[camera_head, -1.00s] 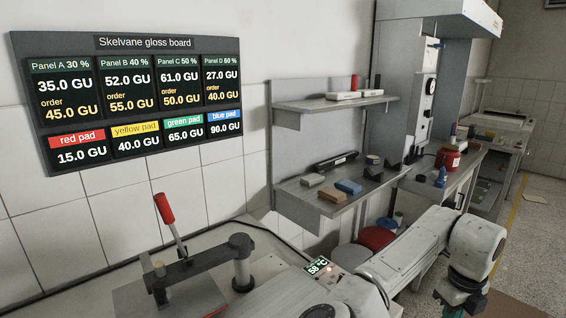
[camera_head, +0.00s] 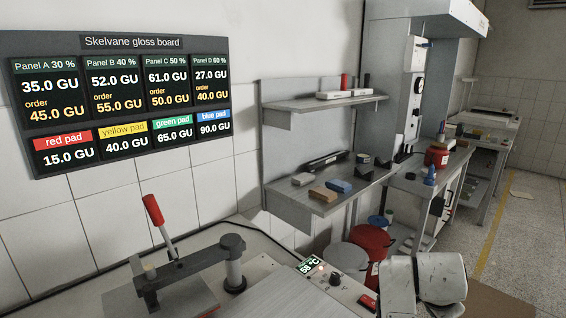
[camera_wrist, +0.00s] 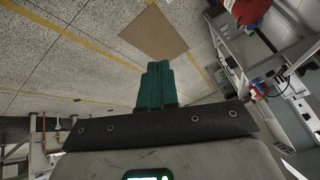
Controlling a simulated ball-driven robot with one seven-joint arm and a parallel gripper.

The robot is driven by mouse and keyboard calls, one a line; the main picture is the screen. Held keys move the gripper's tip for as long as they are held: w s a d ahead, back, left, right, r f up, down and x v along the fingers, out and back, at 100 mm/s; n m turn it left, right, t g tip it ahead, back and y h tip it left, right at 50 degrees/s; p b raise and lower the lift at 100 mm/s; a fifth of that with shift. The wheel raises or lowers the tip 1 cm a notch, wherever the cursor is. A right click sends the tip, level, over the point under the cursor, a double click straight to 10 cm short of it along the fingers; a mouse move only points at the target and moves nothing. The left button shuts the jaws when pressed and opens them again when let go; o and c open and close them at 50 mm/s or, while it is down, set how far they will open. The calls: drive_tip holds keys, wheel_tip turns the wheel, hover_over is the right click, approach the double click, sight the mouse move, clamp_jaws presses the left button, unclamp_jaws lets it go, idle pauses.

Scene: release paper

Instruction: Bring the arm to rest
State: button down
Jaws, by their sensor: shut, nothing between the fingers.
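My gripper (camera_wrist: 158,84) shows in the wrist view, its two green fingers shut together with nothing between them. It points out over the speckled floor and a brown mat (camera_wrist: 155,34). In the head view, part of my white arm shows at the bottom right, in front of the bench. The gripper itself is out of sight in the head view.
A press with a red handle (camera_head: 153,210) stands on the near bench, beside a temperature readout (camera_head: 309,265). Wall shelves (camera_head: 325,192) hold several blocks. A red bin (camera_head: 371,243) stands under them. A gloss board (camera_head: 120,97) hangs at left. The floor at right is open.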

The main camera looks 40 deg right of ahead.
drive_tip(key=s+a+f+n+y, duration=0.2)
drive_tip(key=a+f+n, duration=0.3)
drive_tip(key=a+n, duration=0.2)
drive_tip(key=s+a+f+n+y, duration=0.2)
drive_tip(key=a+f+n, duration=0.3)
drive_tip(key=a, duration=0.7)
drive_tip(key=s+a+f+n+y, duration=0.2)
drive_tip(key=a+f+n, duration=0.3)
drive_tip(key=a+n, duration=0.4)
drive_tip(key=shift+s+a+f, duration=0.35)
drive_tip(key=shift+s+a, duration=0.3)
drive_tip(key=shift+s, duration=0.05)
drive_tip(key=shift+d, duration=0.1)
